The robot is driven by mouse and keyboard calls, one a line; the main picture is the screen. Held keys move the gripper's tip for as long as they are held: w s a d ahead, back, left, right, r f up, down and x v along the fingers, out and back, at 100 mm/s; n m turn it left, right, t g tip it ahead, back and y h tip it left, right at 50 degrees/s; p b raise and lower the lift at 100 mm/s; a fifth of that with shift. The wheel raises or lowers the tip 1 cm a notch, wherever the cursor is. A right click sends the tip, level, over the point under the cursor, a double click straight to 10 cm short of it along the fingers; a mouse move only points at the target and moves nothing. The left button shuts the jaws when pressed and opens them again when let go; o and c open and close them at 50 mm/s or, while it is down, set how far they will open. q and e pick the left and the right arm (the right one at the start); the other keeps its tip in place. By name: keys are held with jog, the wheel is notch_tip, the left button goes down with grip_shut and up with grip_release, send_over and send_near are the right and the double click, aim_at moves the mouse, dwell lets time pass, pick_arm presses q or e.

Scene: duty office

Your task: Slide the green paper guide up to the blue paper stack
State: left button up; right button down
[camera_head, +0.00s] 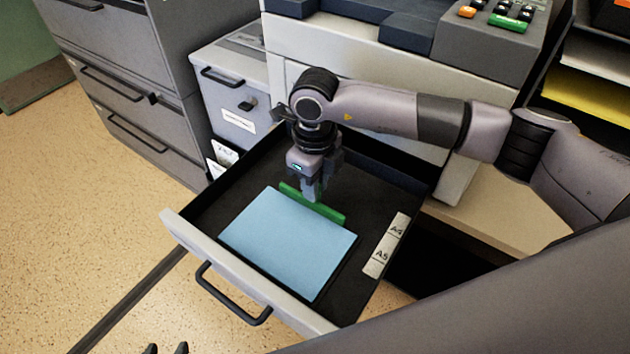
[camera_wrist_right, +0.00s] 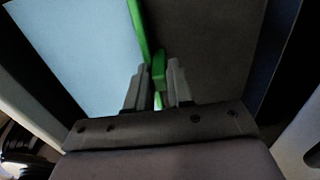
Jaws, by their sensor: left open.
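The green paper guide (camera_head: 326,210) stands upright in the open drawer, along the far edge of the blue paper stack (camera_head: 285,240). They are very close; I cannot tell whether they touch. My right gripper (camera_head: 311,196) reaches down over the guide from above. In the right wrist view, my right gripper's fingers (camera_wrist_right: 158,85) are closed on either side of the tab of the green guide (camera_wrist_right: 157,68). The blue stack (camera_wrist_right: 75,55) lies directly left of the guide there. My left gripper (camera_head: 166,349) shows only as dark fingertips, apart, at the bottom edge, away from the drawer's contents.
The drawer (camera_head: 190,238) has a pale front with a black handle (camera_head: 232,305). A label strip (camera_head: 386,245) marked A4 and A5 lies on its right floor. A printer-like machine (camera_head: 400,40) stands behind, grey cabinets (camera_head: 130,80) at left. Dark drawer floor is bare behind the guide.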

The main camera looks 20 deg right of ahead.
jog(key=shift+s+a+f+b, duration=0.1)
jog(key=shift+s+a+b, duration=0.2)
jog(key=shift+s+a, duration=0.3)
jog(key=shift+a, duration=0.15)
jog(key=c, duration=1.1)
grip_release()
notch_tip(320, 180, up, 7)
jog(key=shift+r, duration=0.2)
